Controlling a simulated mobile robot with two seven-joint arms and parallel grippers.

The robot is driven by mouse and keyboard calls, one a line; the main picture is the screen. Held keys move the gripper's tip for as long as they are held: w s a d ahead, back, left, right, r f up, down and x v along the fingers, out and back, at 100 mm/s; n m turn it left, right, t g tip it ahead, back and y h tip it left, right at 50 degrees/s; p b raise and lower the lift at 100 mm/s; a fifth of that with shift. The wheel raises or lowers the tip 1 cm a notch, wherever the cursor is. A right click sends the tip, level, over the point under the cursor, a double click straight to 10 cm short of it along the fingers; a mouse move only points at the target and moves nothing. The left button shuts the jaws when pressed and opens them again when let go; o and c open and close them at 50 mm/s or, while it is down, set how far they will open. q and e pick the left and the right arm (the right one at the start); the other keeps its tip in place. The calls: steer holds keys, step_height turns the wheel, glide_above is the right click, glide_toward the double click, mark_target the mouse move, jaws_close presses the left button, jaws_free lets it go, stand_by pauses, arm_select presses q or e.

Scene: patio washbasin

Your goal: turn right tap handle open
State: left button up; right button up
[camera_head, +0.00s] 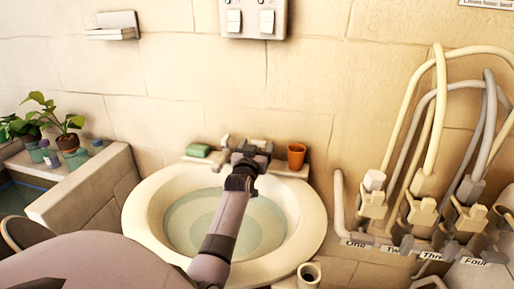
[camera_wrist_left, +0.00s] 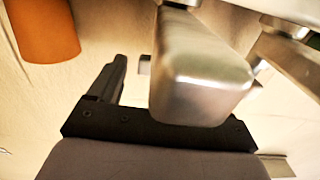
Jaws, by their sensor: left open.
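The washbasin (camera_head: 142,215) holds pale water, and its tap (camera_head: 226,142) stands at the back rim. My left arm crosses the basin, and the left gripper (camera_head: 252,153) is at the right side of the tap, covering most of the right handle. In the left wrist view a blunt metal block, apparently the right tap handle (camera_wrist_left: 200,75), looms close in front of the gripper's dark palm. One open finger (camera_wrist_left: 110,82) shows left of the block; the other is hidden. Contact cannot be told. My right gripper is not in view.
An orange cup (camera_head: 296,155) stands just right of the gripper; it also shows in the left wrist view (camera_wrist_left: 42,28). Green soap (camera_head: 198,150) lies left of the tap. Hoses (camera_head: 440,110) with valves fill the right side. Potted plants (camera_head: 70,140) stand at the left.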

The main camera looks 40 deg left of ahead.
arm_select(q)
steer(key=shift+v, duration=3.45)
